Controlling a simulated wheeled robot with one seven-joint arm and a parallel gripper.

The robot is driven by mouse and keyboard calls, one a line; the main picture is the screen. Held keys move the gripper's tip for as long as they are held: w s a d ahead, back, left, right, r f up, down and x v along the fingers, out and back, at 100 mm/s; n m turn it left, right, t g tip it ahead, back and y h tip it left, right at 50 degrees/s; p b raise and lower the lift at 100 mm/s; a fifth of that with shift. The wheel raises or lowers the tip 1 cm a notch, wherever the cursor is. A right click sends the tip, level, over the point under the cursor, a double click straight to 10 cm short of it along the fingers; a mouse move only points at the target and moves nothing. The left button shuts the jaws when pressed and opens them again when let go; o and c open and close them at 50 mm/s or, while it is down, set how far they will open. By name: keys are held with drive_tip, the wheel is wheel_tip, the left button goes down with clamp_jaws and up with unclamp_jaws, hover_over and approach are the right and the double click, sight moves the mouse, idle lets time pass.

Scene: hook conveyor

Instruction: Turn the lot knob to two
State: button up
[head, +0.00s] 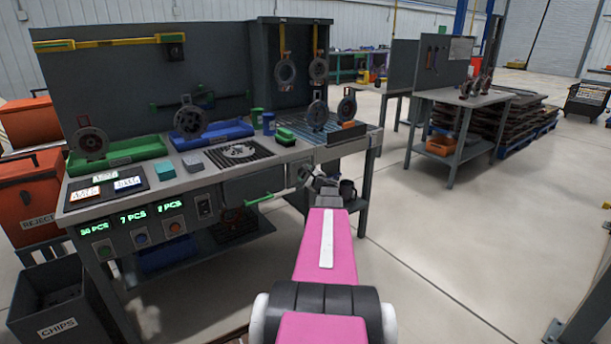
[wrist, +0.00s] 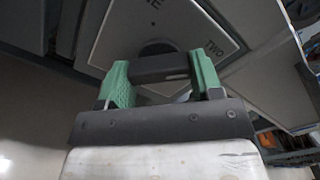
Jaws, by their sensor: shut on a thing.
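The lot knob (wrist: 160,68) is a dark bar-shaped grip on a dark round base. It sits on a pale plate (wrist: 205,35) with "TWO" printed at the right and a partly cut-off label ending in "E" at the top. My gripper (wrist: 162,74) has green fingers, one at each end of the knob's bar, and is shut on it. The bar lies nearly level across the wrist view. I cannot tell which label the knob points at. In the head view I cannot make out the knob; my pink arm reaches to the bench's front right.
The workbench (head: 190,165) carries a green tray (head: 118,152), a blue tray (head: 215,135) and a dark grate (head: 238,156). A green-handled lever (head: 258,200) sticks out from its front. A second table (head: 450,97) stands at the right. The floor (head: 455,230) between is clear.

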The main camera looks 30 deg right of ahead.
drive_tip(key=shift+m, duration=0.3)
drive_tip(key=o, duration=0.9)
drive_tip(key=s, duration=1)
drive_tip(key=shift+s+d, duration=0.4)
